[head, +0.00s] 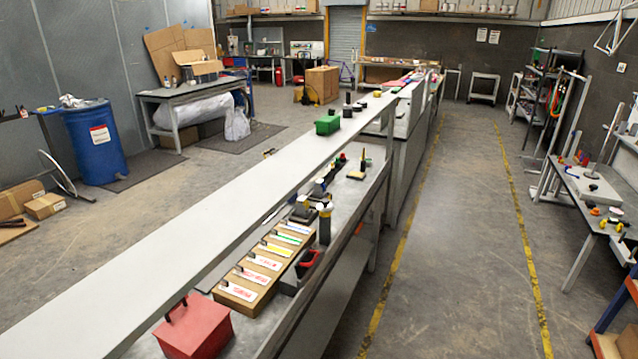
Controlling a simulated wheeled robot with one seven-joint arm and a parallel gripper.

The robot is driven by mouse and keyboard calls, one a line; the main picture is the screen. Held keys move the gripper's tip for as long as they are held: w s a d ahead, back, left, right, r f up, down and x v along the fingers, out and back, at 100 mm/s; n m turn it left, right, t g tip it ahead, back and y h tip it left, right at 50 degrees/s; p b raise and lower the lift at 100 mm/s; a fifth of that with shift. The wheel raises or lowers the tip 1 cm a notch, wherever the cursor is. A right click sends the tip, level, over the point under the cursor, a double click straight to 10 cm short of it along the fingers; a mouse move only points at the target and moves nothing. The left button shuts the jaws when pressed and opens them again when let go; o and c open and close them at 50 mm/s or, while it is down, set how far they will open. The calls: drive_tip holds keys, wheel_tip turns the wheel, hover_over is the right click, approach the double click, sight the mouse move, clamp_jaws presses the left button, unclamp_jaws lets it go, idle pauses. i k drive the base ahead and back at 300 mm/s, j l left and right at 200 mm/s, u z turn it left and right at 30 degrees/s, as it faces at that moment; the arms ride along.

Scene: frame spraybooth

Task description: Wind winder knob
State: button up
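I cannot pick out a winder or its knob with certainty. Several small tools and fittings stand on the long grey bench (262,338), too small to tell apart. A dark upright cylinder with a pale top (324,224) stands there beside a wooden box with labelled slots (238,290). A green box (327,123) with a dark upright part near it sits on the raised shelf (190,250). My gripper is not in view.
A red box (194,327) with dark handles is at the near end of the bench. A clear aisle (455,230) between yellow lines runs along its right side. A side table (590,190) with small parts stands at the right. A blue drum (95,145) stands at the left.

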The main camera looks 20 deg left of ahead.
sight(325, 206)
drive_tip(key=i+z, duration=0.15)
drive_tip(key=i, duration=0.65)
drive_tip(key=i+z, duration=0.15)
drive_tip(key=i, duration=0.6)
drive_tip(key=i+j+z, duration=0.2)
drive_tip(key=i, duration=0.6)
drive_tip(key=i+u, duration=0.1)
drive_tip(key=u, duration=0.75)
drive_tip(key=i+l+u, duration=0.1)
drive_tip(key=u, duration=0.3)
drive_tip(key=l+u, duration=0.15)
drive_tip(key=u, duration=0.3)
drive_tip(key=i+l+u, duration=0.1)
drive_tip(key=u, duration=0.3)
drive_tip(key=l+u, duration=0.15)
drive_tip(key=u, duration=2.7)
drive_tip(key=i+l+u, duration=0.1)
drive_tip(key=l, duration=0.3)
drive_tip(key=i+l+u, duration=0.1)
drive_tip(key=l, duration=0.3)
drive_tip(key=i, duration=0.05)
